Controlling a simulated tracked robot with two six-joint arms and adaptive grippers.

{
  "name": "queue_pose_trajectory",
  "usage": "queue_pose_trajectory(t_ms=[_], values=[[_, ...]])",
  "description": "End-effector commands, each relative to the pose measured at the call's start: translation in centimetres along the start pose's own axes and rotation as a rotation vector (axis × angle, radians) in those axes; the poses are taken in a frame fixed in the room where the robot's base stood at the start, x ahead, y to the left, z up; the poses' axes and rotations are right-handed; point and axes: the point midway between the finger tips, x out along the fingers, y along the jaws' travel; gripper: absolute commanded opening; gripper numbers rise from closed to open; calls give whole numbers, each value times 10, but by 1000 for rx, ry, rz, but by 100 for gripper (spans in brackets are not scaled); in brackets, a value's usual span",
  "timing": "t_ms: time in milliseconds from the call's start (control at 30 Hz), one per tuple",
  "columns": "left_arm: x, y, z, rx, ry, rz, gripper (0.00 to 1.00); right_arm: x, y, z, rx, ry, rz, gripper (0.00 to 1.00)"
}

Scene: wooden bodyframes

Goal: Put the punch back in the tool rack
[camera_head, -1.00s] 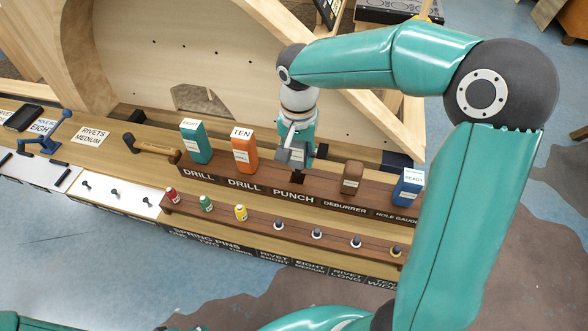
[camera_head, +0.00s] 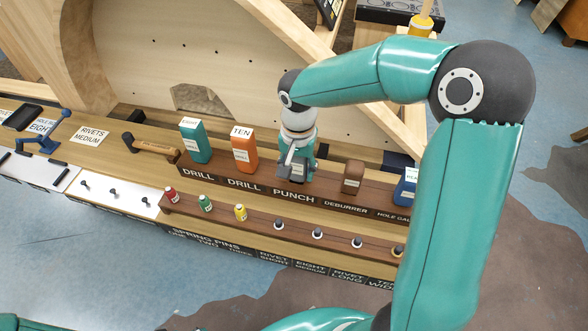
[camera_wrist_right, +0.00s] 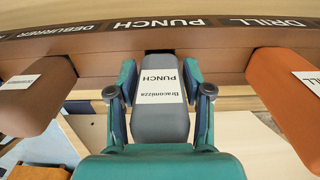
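The punch (camera_head: 291,172) is a grey block with a white label, held at the PUNCH place of the brown tool rack (camera_head: 262,184). In the right wrist view the punch (camera_wrist_right: 160,122) stands between my two fingers, its label reading PUNCH. In the head view the gripper (camera_head: 294,158) comes down from above and partly covers the punch. The punch's lower end and the slot under it are hidden, so I cannot tell how deep it sits. My left gripper is not in view.
The orange drill (camera_head: 243,150) and teal drill (camera_head: 196,140) stand to the left in the rack. The brown deburrer (camera_head: 353,177) and blue hole gauge (camera_head: 406,186) stand to the right. A front row holds small bottles (camera_head: 240,212). A wooden frame (camera_head: 225,60) rises behind.

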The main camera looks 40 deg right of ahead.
Motion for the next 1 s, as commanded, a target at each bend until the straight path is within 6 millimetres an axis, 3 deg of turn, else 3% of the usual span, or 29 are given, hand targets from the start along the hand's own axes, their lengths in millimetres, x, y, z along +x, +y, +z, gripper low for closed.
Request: queue_pose_trajectory(t_ms=[67,367,567,1000], values=[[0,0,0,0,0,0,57,0,0,0,0,0,0,68],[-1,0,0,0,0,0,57,-1,0,0,0,0,0,68],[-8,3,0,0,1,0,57,-12,0,0,0,2,-1,68],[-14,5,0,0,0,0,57,-96,-1,0,0,2,-2,68]])
